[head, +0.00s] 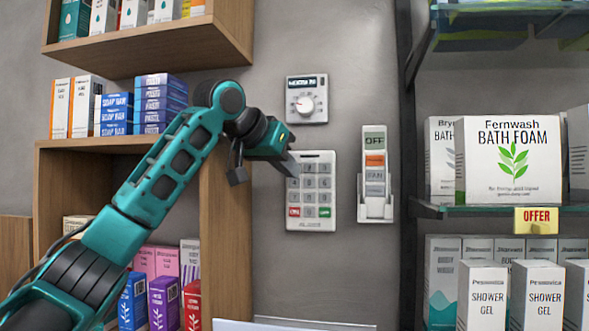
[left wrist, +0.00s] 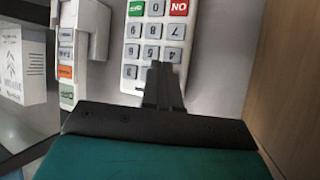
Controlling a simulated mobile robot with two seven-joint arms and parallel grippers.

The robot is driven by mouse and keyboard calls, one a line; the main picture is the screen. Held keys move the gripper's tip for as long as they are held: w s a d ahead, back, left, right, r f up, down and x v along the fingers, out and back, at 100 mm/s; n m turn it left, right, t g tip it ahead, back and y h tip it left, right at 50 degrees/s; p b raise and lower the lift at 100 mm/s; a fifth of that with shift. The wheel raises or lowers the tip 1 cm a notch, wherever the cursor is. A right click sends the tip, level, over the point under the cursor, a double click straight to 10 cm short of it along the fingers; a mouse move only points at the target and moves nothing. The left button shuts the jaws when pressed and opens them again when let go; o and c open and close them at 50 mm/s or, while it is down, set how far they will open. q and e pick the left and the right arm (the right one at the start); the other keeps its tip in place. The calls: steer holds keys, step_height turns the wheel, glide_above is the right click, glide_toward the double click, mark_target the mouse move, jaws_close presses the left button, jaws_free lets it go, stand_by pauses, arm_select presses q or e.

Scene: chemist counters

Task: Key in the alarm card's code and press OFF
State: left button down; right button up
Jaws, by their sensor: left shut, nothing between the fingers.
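A white keypad (head: 323,221) is on the grey wall in the head view, with rows of grey keys and a red and a green key at its bottom. It shows upside down in the left wrist view (left wrist: 151,53). My left gripper (head: 290,166) is shut and empty, its fingertips at the keypad's upper left. In the left wrist view the fingertips (left wrist: 162,72) cover some number keys; contact cannot be told. Right of the keypad is a white wall unit (head: 375,210) with a green OFF panel (head: 375,141) above orange and grey strips. No code is readable. My right gripper is out of view.
A white dial unit (head: 307,99) is above the keypad. Wooden shelves (head: 150,52) with boxes stand at the left, and a dark-framed shelf (head: 440,210) with bath foam and shower gel boxes at the right. The wall between keypad and OFF unit is clear.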

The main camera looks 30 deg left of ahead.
arm_select(q)
steer(key=shift+w, duration=0.15)
steer(key=shift+w+a, duration=0.1)
steer(key=shift+w, duration=0.15)
steer(key=shift+w+a, duration=0.1)
steer(key=shift+w, duration=0.25)
stand_by(1.2)
steer(key=shift+s+f+b, duration=0.15)
steer(key=shift+f+b, duration=0.05)
steer(key=shift+b, duration=0.15)
steer(key=shift+s+f, duration=0.15)
steer(key=shift+s, duration=0.25)
